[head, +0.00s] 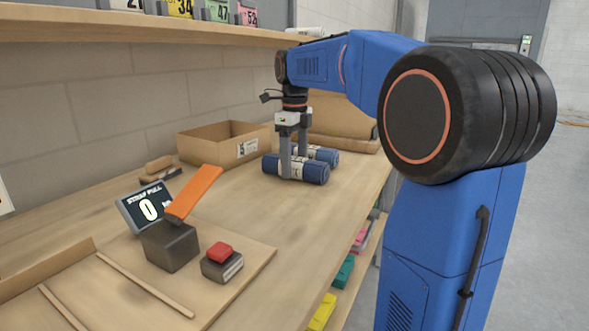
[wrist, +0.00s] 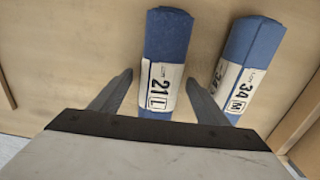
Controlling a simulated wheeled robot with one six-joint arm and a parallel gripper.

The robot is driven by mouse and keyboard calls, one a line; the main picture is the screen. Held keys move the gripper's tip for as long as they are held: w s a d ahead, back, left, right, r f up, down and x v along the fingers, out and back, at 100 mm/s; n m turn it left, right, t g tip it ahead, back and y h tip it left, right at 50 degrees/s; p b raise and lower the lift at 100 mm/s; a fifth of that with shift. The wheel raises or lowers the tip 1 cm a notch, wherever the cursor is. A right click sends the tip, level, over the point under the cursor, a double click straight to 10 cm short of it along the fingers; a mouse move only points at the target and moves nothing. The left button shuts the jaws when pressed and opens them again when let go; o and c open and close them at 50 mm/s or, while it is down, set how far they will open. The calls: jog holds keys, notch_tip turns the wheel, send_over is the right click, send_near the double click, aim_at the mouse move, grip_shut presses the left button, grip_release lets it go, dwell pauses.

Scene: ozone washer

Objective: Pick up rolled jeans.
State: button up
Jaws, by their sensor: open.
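Two rolled jeans lie side by side on the wooden bench. The nearer roll (head: 313,173), dark blue with a pale paper band, has my gripper (head: 291,160) over its left part. In the wrist view, the roll marked 21 L (wrist: 166,45) lies between the fingers of my gripper (wrist: 160,82). The fingers are open, one on each side, with visible gaps. The second roll (head: 326,155) lies just behind; it shows in the wrist view as the roll marked 34 M (wrist: 253,50), outside the right finger. The fingers partly hide the nearer roll's band in the head view.
An open cardboard box (head: 202,151) stands left of the rolls by the wall. A strap pull display (head: 146,209), an orange lever (head: 194,193) and a red-topped block (head: 220,260) sit nearer. A shelf (head: 150,27) hangs above. The bench between is clear.

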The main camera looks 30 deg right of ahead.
jog(key=shift+f, duration=0.15)
jog(key=c, duration=1.4)
